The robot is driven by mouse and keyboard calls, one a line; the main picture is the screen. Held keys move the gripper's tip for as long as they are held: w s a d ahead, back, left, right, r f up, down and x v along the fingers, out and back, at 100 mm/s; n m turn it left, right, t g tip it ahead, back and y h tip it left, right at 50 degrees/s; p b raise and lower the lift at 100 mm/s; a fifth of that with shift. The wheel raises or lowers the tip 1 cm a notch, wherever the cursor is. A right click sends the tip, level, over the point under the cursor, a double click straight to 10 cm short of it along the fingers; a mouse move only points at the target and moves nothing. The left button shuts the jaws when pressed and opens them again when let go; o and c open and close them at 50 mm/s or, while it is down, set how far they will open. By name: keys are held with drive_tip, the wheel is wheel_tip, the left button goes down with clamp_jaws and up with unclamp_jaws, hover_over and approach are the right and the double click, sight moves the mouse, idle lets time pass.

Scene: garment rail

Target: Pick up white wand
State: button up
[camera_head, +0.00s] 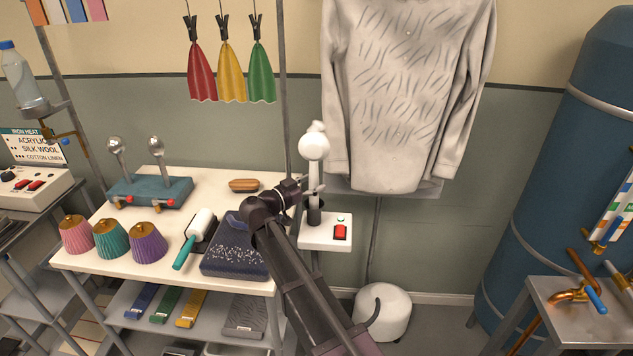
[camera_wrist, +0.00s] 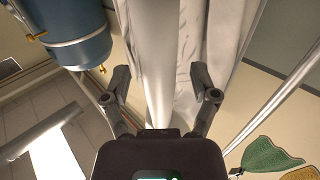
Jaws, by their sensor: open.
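The white wand (camera_head: 314,146) stands upright, with a rounded white head and a dark lower part, in a white base with a red switch. In the wrist view its pale shaft (camera_wrist: 158,60) runs between my two fingers, down toward the palm. My gripper (camera_head: 310,190) is at the wand's shaft below the head, and my wrist hides part of it in the head view. In the wrist view the fingers (camera_wrist: 160,90) are spread, with a gap on each side of the shaft. I cannot tell whether either finger touches it.
A grey patterned sweater (camera_head: 400,95) hangs close behind the wand. A blue tank (camera_head: 560,150) stands right.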

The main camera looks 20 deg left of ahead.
drive_tip(key=shift+w+d, duration=0.2)
drive_tip(key=shift+w, duration=0.1)
drive_tip(key=shift+c, duration=0.2)
clamp_jaws()
